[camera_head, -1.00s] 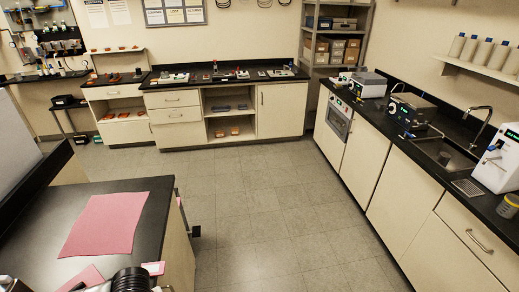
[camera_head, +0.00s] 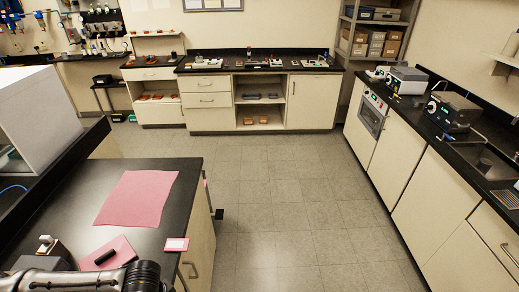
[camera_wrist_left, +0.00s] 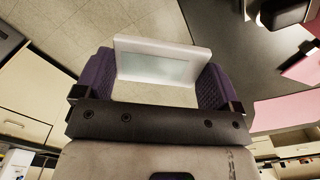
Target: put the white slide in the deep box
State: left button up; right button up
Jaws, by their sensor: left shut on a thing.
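The white slide (camera_wrist_left: 125,48) is a pale rectangle with a raised white edge and a greyish-green middle. It sits between the purple pads of my left gripper (camera_wrist_left: 155,82), which is shut on it. It is held up over the floor in the left wrist view. The gripper and slide do not show in the head view, where only part of my arm crosses the bottom left. I cannot make out which thing is the deep box. My right gripper is not in view.
A black table at the left bears a pink mat (camera_head: 138,197), a smaller pink pad (camera_head: 118,248) with a black item, and a dark block (camera_head: 45,256). A small pink-edged card (camera_head: 176,244) lies at its edge. Benches line the back and right; the floor (camera_head: 285,190) between is clear.

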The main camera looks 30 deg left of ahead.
pick_arm(q)
jog(key=shift+d+f+n, duration=0.15)
jog(key=shift+d+n, duration=0.15)
jog(key=shift+n, duration=0.6)
jog(key=w+d+r+n, duration=0.2)
jog(key=w+d+r, duration=0.4)
jog(key=w+d, duration=0.4)
jog(key=w+d+r+m, duration=0.1)
jog(key=w+d+r, duration=0.1)
jog(key=w+r, duration=0.35)
jog(key=w+d+r+m, duration=0.1)
jog(key=w+d+r, duration=0.2)
jog(key=r, duration=0.6)
jog(key=s+r+p, duration=0.4)
jog(key=r+p, duration=0.6)
jog(key=p, duration=0.1)
jog(key=s+r+p, duration=0.5)
jog(key=r+p, duration=0.5)
jog(key=p, duration=0.2)
jog(key=shift+a, duration=0.35)
